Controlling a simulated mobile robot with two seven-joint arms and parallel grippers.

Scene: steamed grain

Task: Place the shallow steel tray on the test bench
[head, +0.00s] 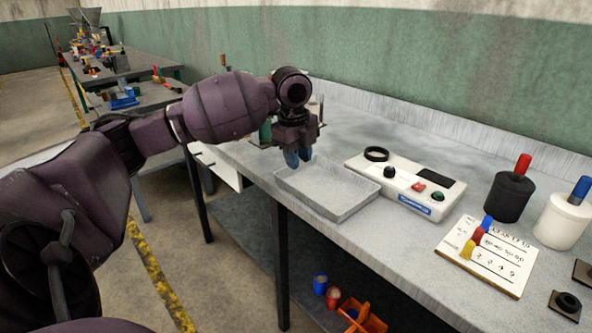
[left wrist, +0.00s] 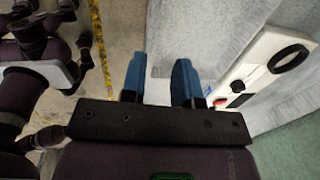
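The shallow steel tray (head: 345,205) is a grey rectangular tray that appears to lie flat on the grey test bench (head: 420,265), close to its front edge. My left gripper (head: 298,158) points down just above the tray's far left end. Its two blue fingers stand apart with nothing seen between them. In the left wrist view my left gripper (left wrist: 160,80) shows the same gap, with the tray (left wrist: 205,35) beyond the fingers. Whether a fingertip touches the tray's rim is hard to tell. My right gripper is out of view.
Right of the tray is a white tester box (head: 405,185) with knobs. Further right are a black canister (head: 508,197), a white canister (head: 563,222) and a marked card (head: 488,255) with coloured clips. An orange caddy (head: 362,318) sits on the shelf below.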

